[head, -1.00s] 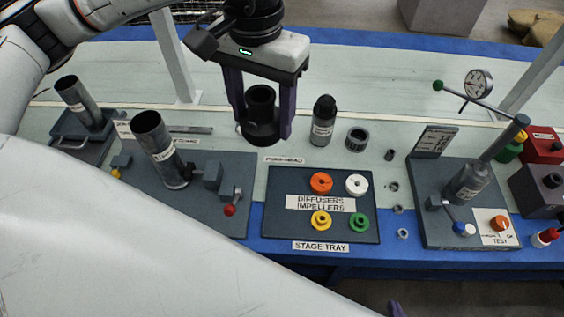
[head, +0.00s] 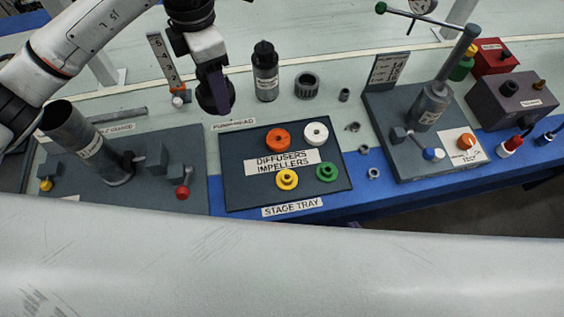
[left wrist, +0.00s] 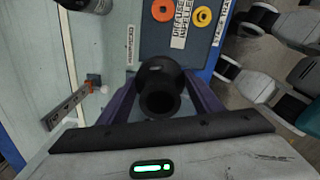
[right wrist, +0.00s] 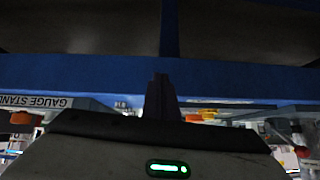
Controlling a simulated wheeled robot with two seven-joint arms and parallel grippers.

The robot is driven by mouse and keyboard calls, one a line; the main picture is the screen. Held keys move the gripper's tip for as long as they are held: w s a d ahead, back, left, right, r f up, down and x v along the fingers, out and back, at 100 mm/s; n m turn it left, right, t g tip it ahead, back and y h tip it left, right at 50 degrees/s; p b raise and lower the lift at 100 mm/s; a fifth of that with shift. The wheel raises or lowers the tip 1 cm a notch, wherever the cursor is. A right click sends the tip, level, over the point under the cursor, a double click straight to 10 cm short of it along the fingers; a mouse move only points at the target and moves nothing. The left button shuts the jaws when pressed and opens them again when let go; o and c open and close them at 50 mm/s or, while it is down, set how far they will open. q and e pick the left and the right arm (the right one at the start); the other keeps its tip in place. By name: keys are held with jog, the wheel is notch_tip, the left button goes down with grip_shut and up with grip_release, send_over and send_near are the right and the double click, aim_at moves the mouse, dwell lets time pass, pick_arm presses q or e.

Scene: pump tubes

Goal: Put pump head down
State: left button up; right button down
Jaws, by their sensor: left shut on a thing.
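The black pump head (left wrist: 160,100) is a hollow cylinder with a wider collar, held between the purple fingers of my left gripper (left wrist: 160,92). In the head view, my left gripper (head: 217,92) hangs over the bench, just behind the PUMP HEAD label (head: 236,124); its finger partly covers the pump head (head: 205,98). I cannot tell whether the pump head touches the bench. The label also shows in the left wrist view (left wrist: 130,45). My right gripper (right wrist: 162,98) shows its dark fingers together, with nothing seen between them, facing the blue bench edge.
The stage tray (head: 340,177) holds orange, white, yellow and green parts. A black bottle (head: 265,72) and a ring (head: 306,86) stand right of my left gripper. A tilted steel cylinder (head: 88,145) stands on the left plate; a gauge strip (head: 164,60) is close behind the pump head.

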pick_arm(q)
notch_tip(320, 180, down, 11)
jog(key=w+d+n+b, duration=0.1)
jog(key=d+n+b, duration=0.15)
jog(key=n, duration=1.15)
send_over(240, 149)
jog(key=shift+n, duration=0.4)
notch_tip(240, 149, down, 6)
jog(key=shift+f+b, duration=0.15)
jog(key=shift+b, duration=0.3)
jog(key=shift+f, duration=1.65)
jog(key=shift+f, duration=0.1)
jog(key=o, duration=0.8)
jog(key=shift+f, duration=0.1)
jog(key=shift+c, duration=0.2)
jog(key=o, duration=0.4)
